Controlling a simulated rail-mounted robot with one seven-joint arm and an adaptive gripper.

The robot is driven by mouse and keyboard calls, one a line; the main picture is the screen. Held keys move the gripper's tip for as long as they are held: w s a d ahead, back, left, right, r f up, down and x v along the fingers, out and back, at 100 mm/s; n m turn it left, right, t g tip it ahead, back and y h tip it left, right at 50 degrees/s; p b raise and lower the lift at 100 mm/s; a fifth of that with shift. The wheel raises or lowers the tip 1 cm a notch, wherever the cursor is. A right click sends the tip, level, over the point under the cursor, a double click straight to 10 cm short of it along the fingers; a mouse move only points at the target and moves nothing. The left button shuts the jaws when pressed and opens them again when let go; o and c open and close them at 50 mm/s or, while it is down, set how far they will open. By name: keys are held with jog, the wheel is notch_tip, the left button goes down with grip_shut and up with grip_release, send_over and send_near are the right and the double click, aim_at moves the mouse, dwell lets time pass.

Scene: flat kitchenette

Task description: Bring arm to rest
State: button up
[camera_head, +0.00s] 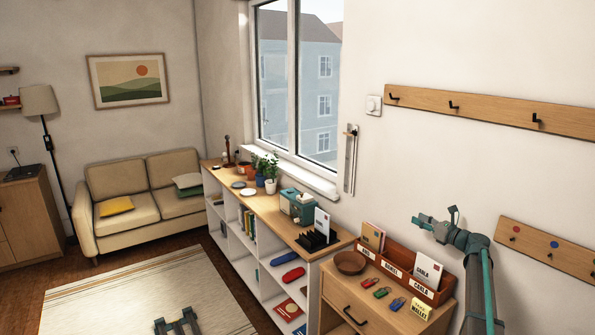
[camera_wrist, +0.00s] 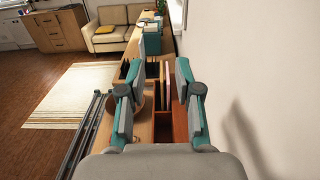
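My gripper (camera_head: 424,220) is at the end of my grey and teal arm at the right of the head view. It is raised in the air beside the wall, above the wooden cabinet (camera_head: 340,298). The wrist view shows the gripper (camera_wrist: 158,68) with its two teal-tipped fingers apart and nothing held between them. The reddish-brown letter sorter (camera_head: 397,277) with labelled compartments stands below it on the cabinet. The gripper does not touch it in either view.
Hook rails (camera_head: 492,111) are on the wall close to my arm. A shelf (camera_head: 240,243) runs below the window.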

jog(key=s+a+f+n+g+h, duration=0.1)
jog(key=s+a+f+n+g, duration=0.3)
jog(key=a+f, duration=0.45)
jog(key=s+a+f+n+g, duration=0.2)
jog(key=s+a+f+n, duration=0.3)
jog(key=s+a+f, duration=0.3)
jog(key=s+a+f+n+g+h, duration=0.3)
jog(key=s+a+f+n+g, duration=0.2)
jog(key=s+a+f+n, duration=0.65)
jog(key=s+a+f+n+g+h, duration=0.1)
jog(key=s+f+n+h, duration=0.15)
jog(key=s, duration=0.65)
jog(key=s+f+n+g+h, duration=0.2)
jog(key=s+n, duration=0.1)
jog(key=s, duration=0.5)
jog(key=s+a+f+n+g+h, duration=0.1)
jog(key=s+f+n+h, duration=0.15)
jog(key=s, duration=0.65)
jog(key=s+f+g+y+b, duration=0.1)
jog(key=s+f+g+b, duration=0.5)
jog(key=s+f, duration=2.2)
jog(key=b, duration=0.4)
jog(key=shift+d+f+n+g, duration=0.25)
jog(key=shift+f+n+g, duration=0.1)
jog(key=shift+g, duration=0.05)
